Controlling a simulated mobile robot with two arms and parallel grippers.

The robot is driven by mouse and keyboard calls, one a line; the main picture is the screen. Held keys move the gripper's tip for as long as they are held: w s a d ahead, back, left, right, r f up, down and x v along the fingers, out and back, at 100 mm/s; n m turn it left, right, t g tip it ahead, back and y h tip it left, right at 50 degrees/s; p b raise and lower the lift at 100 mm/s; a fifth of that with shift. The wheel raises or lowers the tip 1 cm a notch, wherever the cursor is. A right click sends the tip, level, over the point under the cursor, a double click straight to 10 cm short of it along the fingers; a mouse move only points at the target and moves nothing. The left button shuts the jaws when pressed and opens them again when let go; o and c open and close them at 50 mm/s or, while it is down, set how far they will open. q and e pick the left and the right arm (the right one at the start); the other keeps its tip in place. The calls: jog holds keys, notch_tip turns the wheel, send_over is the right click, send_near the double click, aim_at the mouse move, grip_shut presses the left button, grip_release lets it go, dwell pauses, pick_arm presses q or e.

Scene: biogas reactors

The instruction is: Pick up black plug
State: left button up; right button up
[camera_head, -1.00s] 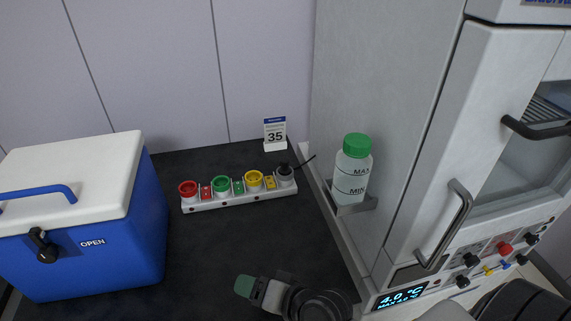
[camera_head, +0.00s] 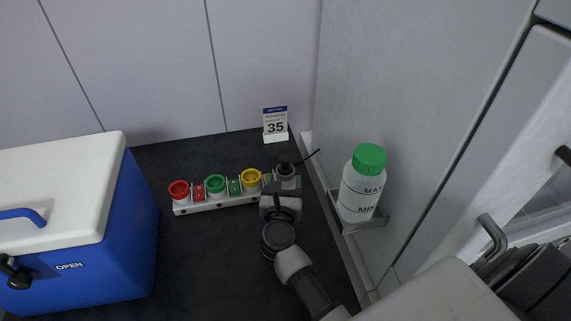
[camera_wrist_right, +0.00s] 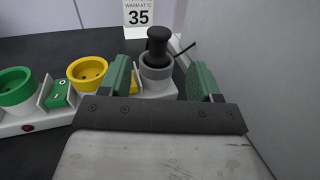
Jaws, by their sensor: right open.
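The black plug (camera_wrist_right: 158,43) sits upright in the grey socket (camera_wrist_right: 156,68) at the right end of a white power strip (camera_head: 220,203). Its dark cable runs off to the right. In the head view the plug (camera_head: 285,168) shows just beyond my right gripper (camera_head: 283,187). In the right wrist view my right gripper (camera_wrist_right: 160,85) is open, its two green fingers spread left and right of the socket and plug, with nothing between them held. The plug's prongs are hidden. My left gripper is not in view.
The strip also has red (camera_head: 179,191), green (camera_head: 215,185) and yellow (camera_head: 251,179) sockets with switches between. A sign reading 35 (camera_head: 275,126) stands behind. A blue cooler (camera_head: 120,235) is at left. A green-capped bottle (camera_head: 361,190) hangs on the grey cabinet (camera_head: 420,110) at right.

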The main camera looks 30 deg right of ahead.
aim_at(285, 165)
jog(key=shift+x, duration=0.85)
jog(key=p+x, duration=0.1)
jog(key=x, duration=0.3)
jog(key=shift+w+r+p, duration=0.1)
jog(key=shift+w+p, duration=0.1)
jog(key=shift+p, duration=0.2)
jog(key=shift+w+d, duration=0.2)
jog(key=shift+w, duration=0.15)
jog(key=c, duration=1)
